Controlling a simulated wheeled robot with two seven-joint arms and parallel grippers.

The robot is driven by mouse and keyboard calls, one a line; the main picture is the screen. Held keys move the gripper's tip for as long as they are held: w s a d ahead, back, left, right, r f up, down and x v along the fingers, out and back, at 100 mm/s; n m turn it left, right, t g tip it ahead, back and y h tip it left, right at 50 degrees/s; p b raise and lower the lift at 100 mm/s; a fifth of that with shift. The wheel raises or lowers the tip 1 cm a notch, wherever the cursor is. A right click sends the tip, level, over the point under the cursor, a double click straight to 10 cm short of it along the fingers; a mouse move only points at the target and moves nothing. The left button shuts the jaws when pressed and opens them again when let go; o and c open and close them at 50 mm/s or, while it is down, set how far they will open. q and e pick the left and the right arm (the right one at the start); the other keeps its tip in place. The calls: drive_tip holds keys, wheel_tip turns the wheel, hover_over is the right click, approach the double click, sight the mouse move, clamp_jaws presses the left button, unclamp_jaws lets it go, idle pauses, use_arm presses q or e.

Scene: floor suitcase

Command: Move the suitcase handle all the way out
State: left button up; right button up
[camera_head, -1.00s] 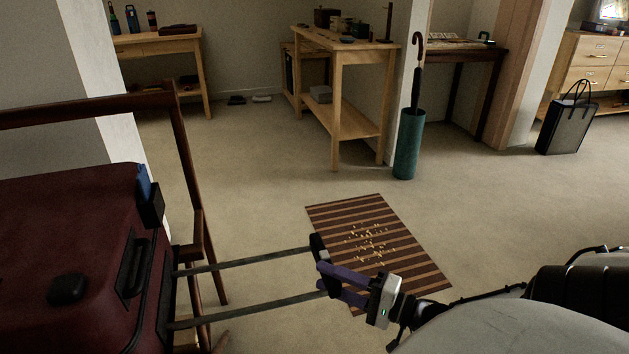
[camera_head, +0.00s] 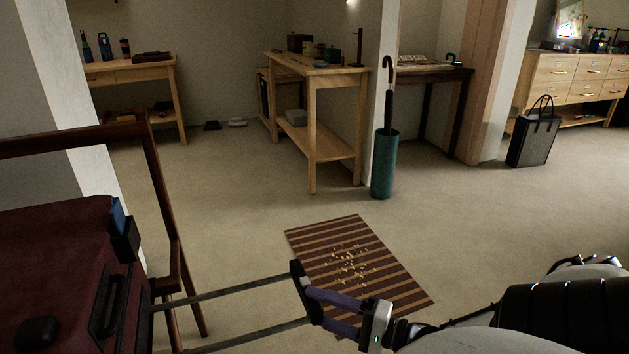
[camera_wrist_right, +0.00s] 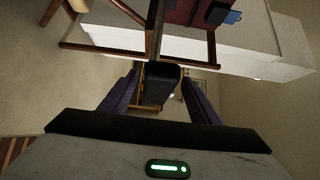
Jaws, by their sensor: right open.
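The dark red suitcase (camera_head: 55,260) is at the lower left of the head view, cut off by the frame edge. Its pull handle sticks out to the right on two long grey rods (camera_head: 225,290), ending in a black grip (camera_head: 298,283). My right gripper (camera_head: 313,303), with purple fingers, is at this grip. In the right wrist view the black grip (camera_wrist_right: 161,84) lies between the two fingers, with gaps visible on both sides, so the gripper is open around it. The far side of the grip is hidden. My left gripper is not in view.
A striped mat (camera_head: 345,262) with small pale bits lies on the floor behind the handle. A wooden chair-like frame (camera_head: 165,210) stands close behind the suitcase. A teal umbrella stand (camera_head: 384,165), a wooden table (camera_head: 318,75) and a dark bag (camera_head: 533,140) stand farther back. Floor between is clear.

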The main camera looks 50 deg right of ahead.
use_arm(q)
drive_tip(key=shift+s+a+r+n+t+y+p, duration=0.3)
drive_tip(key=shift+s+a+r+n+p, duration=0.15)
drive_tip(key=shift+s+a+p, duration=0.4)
use_arm(e)
drive_tip(key=v, duration=0.8)
drive_tip(key=shift+s, duration=0.35)
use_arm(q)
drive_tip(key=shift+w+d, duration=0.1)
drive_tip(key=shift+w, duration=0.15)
